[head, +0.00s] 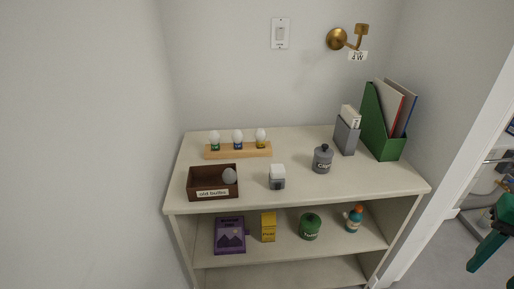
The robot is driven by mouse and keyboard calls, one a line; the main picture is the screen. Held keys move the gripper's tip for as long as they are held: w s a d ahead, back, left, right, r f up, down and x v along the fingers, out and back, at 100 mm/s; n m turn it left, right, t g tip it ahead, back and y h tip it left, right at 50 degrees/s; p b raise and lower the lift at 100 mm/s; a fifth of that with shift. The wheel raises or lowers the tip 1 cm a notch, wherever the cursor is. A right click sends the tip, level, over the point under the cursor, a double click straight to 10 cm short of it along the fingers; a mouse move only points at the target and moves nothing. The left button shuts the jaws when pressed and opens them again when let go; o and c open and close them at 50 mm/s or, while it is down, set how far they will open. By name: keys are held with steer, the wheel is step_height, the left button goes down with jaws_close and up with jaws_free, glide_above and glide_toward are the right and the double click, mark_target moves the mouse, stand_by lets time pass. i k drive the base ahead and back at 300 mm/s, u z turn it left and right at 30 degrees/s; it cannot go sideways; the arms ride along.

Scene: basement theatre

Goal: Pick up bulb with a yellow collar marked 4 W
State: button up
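Three white bulbs stand upright in a row in a light wooden rack (238,151) on the top of the shelf unit, toward the back left. The bulb with a yellow collar (261,134) is the right one of the three. The middle bulb (238,135) has a blue collar and the left bulb (215,137) a green one. Any wattage marks on the collars are too small to read.
In front of the rack is a brown box (212,194) labelled "old bulbs", holding a greyish bulb. A white-and-grey block (277,177), grey jar (322,159) and green file holder (378,130) stand rightward. A brass wall lamp (345,39) hangs above. A dark green shape (490,241) is at right.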

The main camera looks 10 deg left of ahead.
mark_target(260, 135)
steer(key=z, duration=0.55)
steer(key=i, duration=1)
steer(key=u, duration=0.5)
